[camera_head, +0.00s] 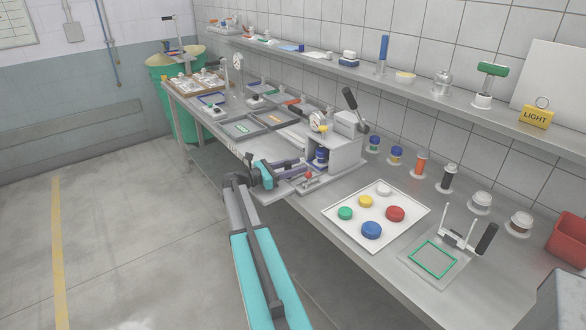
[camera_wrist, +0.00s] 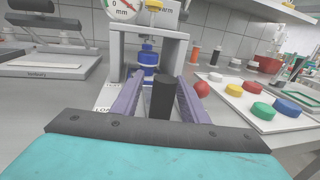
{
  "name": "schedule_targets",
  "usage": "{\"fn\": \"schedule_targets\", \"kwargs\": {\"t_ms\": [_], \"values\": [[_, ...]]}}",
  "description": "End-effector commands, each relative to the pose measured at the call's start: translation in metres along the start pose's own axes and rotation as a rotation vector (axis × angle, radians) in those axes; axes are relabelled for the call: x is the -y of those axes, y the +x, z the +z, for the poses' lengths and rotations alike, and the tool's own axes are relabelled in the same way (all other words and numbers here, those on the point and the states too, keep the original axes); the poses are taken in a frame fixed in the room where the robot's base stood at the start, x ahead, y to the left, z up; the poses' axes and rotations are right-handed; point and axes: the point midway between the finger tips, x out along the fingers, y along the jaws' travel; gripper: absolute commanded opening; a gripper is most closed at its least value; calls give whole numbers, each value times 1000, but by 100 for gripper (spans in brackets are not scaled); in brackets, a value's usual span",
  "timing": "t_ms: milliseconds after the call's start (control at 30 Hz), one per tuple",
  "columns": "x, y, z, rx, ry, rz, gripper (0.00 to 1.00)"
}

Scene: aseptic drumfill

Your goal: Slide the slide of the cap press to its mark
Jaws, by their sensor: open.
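The cap press (camera_head: 347,148) stands on the bench, with a dial gauge (camera_head: 318,122) and a raised black lever (camera_head: 350,98). A blue bottle (camera_head: 321,157) stands under its head; it also shows in the wrist view (camera_wrist: 148,58). My gripper (camera_head: 302,168) is open and reaches in low at the press front. In the wrist view, a black upright handle (camera_wrist: 163,100), seemingly the slide's, stands between my two purple fingers, with gaps visible beside it. A red ball knob (camera_wrist: 202,89) is just outside the right finger. The slide's mark cannot be made out.
A white tray (camera_head: 340,216) with several coloured caps lies right of the press. A hinged frame fixture (camera_head: 433,260) stands further right. Dark trays (camera_head: 243,128) lie left of the press. Small jars line the wall. A shelf (camera_head: 420,88) runs above the bench.

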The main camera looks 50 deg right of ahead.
Motion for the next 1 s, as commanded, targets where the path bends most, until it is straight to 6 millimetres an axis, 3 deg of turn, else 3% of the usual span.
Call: {"fn": "schedule_targets", "kwargs": {"t_ms": [167,800,1000], "values": [[0,-17,-1,-1,1,2,40],[-4,-116,0,1,1,5,40],[-4,-132,1,1,2,4,40]]}}
